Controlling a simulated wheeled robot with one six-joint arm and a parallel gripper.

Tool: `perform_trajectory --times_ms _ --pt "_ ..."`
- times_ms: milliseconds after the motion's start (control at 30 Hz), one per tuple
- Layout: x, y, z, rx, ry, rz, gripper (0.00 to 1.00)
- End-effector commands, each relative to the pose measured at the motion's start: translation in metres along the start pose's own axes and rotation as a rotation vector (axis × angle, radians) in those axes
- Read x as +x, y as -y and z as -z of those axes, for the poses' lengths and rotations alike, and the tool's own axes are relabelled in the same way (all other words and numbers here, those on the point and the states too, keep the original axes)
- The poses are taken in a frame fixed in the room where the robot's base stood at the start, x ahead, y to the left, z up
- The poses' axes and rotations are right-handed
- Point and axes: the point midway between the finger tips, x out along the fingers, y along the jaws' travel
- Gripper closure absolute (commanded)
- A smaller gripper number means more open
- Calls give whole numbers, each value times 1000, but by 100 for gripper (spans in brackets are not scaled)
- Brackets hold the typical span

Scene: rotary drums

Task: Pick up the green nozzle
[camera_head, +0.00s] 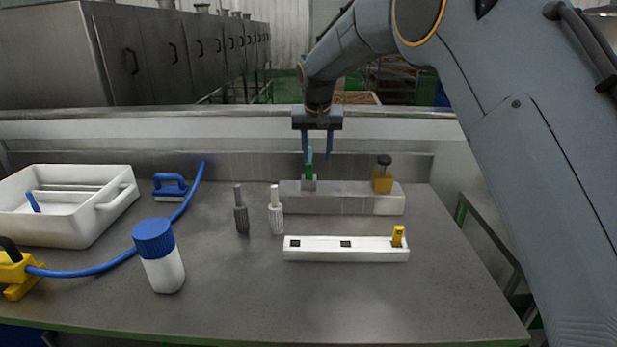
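The green nozzle (309,168) stands upright at the left end of a grey metal block (340,203), near the back of the table. Its green top rises above a grey base. My gripper (318,154) points straight down over the block, with a clear gap between its two fingers. The left finger overlaps the top of the nozzle in this view, and the right finger hangs to the right of it. I cannot tell whether the finger touches the nozzle or is in front of or behind it.
A yellow piece with a black knob (383,177) stands on the block's right end. A white holder (340,254) carries a yellow nozzle (398,236). Grey (241,215) and white nozzles (276,213), a blue-capped bottle (161,262) and a white tub (70,218) stand left.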

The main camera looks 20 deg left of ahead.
Motion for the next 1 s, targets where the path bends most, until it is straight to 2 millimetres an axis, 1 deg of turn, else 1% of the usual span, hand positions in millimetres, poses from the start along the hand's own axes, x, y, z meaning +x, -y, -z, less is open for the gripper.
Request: perform_trajectory --times_ms 33,100,167,467,800,900,1000 --pt "0 11 5 -5 -7 3 60" --pt "1 19 8 -7 -12 5 60" --pt "3 22 9 -7 -13 6 60" --pt "30 23 10 -6 -13 6 60" --pt "69 25 10 -5 -13 6 60" --pt "75 25 10 -5 -13 6 60" --pt "77 25 10 -5 -15 6 60"
